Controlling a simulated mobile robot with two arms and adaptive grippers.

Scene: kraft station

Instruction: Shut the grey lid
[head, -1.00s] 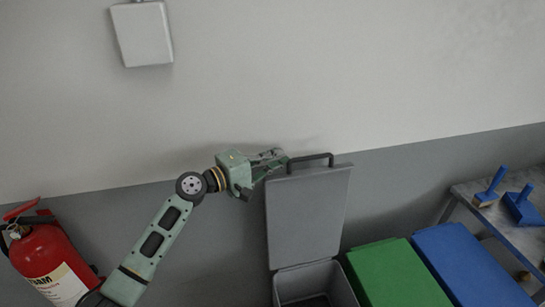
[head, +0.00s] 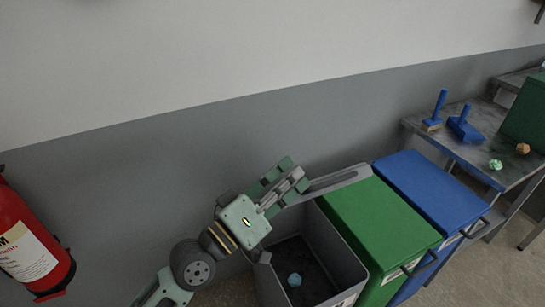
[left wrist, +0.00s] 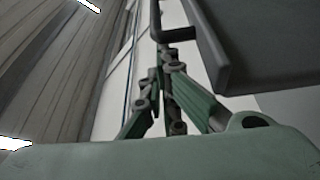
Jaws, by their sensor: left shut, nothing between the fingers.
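The grey lid (head: 340,182) is raised above the back of the grey bin (head: 345,262) and shows almost edge-on in the head view. The bin is open at the top, with a small pale blue crumpled ball (head: 294,280) inside. My left gripper (head: 293,176) is shut and empty at the left end of the lid, above the bin's back left. In the left wrist view the fingers (left wrist: 165,85) are close to the dark lid handle (left wrist: 160,30), with the lid (left wrist: 250,45) to their right. I cannot tell whether they touch. My right gripper is out of view.
A green-lidded bin (head: 380,215) and a blue-lidded bin (head: 430,190) stand to the right of the grey bin. A red fire extinguisher (head: 25,245) is at the left. The wall is close behind.

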